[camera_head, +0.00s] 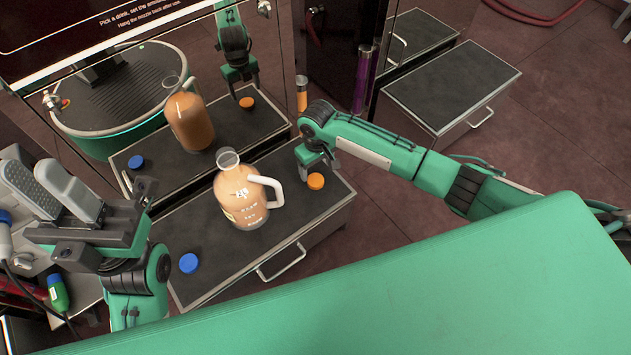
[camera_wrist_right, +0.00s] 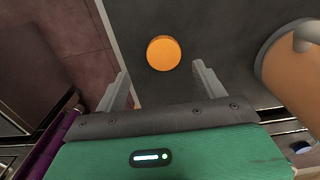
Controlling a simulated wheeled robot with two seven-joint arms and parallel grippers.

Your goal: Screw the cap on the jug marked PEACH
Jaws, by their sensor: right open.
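A clear jug (camera_head: 238,203) with peach-coloured liquid, a white handle and an uncapped neck stands upright on the grey cabinet top. Its white lettering is too small to read surely. An orange cap (camera_head: 316,181) lies on the top to the jug's right; a blue cap (camera_head: 189,263) lies at front left. My right gripper (camera_head: 314,163) is open and empty just behind the orange cap. In the right wrist view the cap (camera_wrist_right: 163,53) shows ahead, between the lines of the fingers (camera_wrist_right: 160,85), and the jug (camera_wrist_right: 290,65) is at right. My left gripper (camera_head: 48,180) is raised at left, apparently open and empty.
The cabinet top (camera_head: 215,285) is otherwise clear, with a handle on its front. A mirror-like panel behind reflects the jug and caps. A second cabinet (camera_head: 450,85) is at back right. A green bottle (camera_head: 58,292) is at lower left.

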